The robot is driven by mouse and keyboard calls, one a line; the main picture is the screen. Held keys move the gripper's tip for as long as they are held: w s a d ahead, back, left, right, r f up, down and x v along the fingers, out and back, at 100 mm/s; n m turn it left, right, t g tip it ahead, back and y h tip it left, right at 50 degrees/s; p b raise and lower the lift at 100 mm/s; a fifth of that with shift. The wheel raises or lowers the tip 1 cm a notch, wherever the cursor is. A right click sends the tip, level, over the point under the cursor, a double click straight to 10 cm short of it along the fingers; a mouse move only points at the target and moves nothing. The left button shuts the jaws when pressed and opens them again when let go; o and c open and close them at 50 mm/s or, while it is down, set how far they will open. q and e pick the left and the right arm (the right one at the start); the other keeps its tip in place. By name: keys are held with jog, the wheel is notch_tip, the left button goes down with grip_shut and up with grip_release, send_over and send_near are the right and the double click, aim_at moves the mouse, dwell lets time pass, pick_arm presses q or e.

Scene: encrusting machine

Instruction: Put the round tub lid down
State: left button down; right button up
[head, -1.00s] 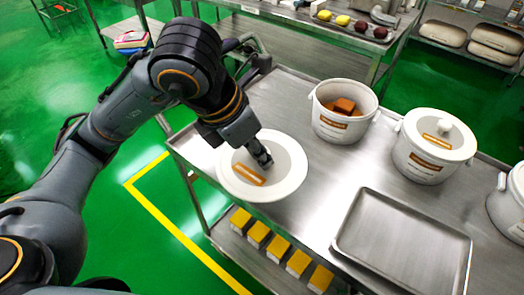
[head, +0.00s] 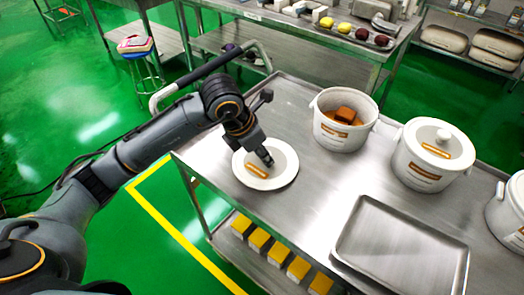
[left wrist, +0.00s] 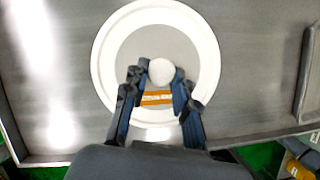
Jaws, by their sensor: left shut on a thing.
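The round tub lid (head: 285,172) is white with a grey centre and an orange label. It is at the left end of the steel cart top, and appears to lie flat on or just above it. My left gripper (head: 266,160) is over the lid and shut on its knob. In the left wrist view the lid (left wrist: 102,55) fills the middle, and the round white knob (left wrist: 161,71) sits between the fingertips of the gripper (left wrist: 160,76). My right gripper is not in view.
An open white tub (head: 343,137) with brown blocks inside stands behind and right of the lid. A lidded tub (head: 415,172) stands farther right. An empty metal tray (head: 400,250) lies at the front right. Yellow-topped boxes (head: 258,240) sit on the lower shelf.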

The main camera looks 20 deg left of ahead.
pick_arm(q)
jog(key=shift+f, duration=0.2)
jog(key=c, duration=1.1)
grip_release()
jog(key=shift+o, duration=0.2)
jog(key=shift+r, duration=0.1)
jog(key=shift+r, duration=0.15)
jog(key=shift+s+a+r, duration=0.1)
jog(key=shift+r, duration=0.25)
jog(key=v, duration=1.1)
